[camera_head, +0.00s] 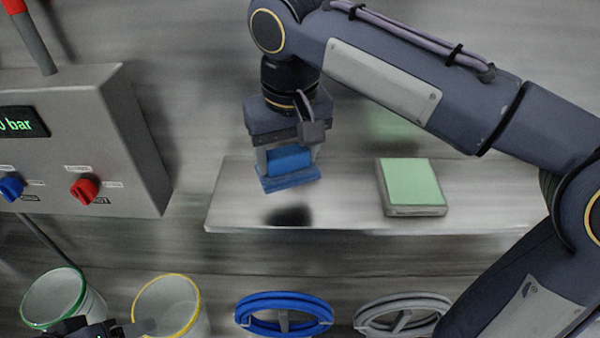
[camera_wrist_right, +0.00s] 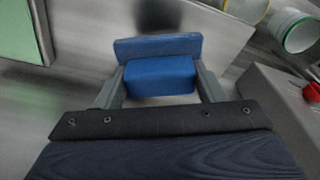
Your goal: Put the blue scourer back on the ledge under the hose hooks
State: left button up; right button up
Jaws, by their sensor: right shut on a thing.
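The blue scourer (camera_head: 290,180) is a blue block with a wider, flat blue pad at its lower end. My right gripper (camera_head: 288,163) is shut on its block and holds it above the left part of the metal ledge (camera_head: 345,213). A dark shadow lies on the ledge below it, so the scourer looks apart from the surface. In the right wrist view the scourer (camera_wrist_right: 158,72) sits between the two fingers. Of my left gripper (camera_head: 110,330) only a dark part shows at the bottom left edge; its jaws cannot be made out.
A green-topped grey pad (camera_head: 412,183) lies on the ledge to the right. Below hang a blue hose coil (camera_head: 284,313) and a grey one (camera_head: 402,312). A control box (camera_head: 80,140) with knobs is at the left. Green-rimmed (camera_head: 55,297) and yellow-rimmed (camera_head: 168,303) containers are beneath it.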

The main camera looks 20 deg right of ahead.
aim_at(298, 149)
jog(key=shift+w+d+f, duration=0.2)
jog(key=shift+d+f, duration=0.25)
jog(key=shift+f, duration=0.15)
jog(key=shift+w+d+f, duration=0.15)
jog(key=shift+d+f, duration=0.3)
jog(key=shift+f, duration=0.1)
jog(key=f, duration=0.3)
jog(key=shift+w+d+p, duration=0.1)
jog(key=shift+d+p, duration=0.2)
jog(key=shift+f, duration=0.35)
jog(key=shift+f, duration=0.15)
jog(key=o, duration=1)
jog(key=shift+c, duration=0.2)
jog(key=r, duration=0.4)
jog(key=s+r, duration=0.1)
jog(key=r, duration=0.7)
jog(key=shift+s+r+p, duration=0.1)
jog(key=shift+s+p, duration=0.2)
jog(key=shift+s, duration=0.1)
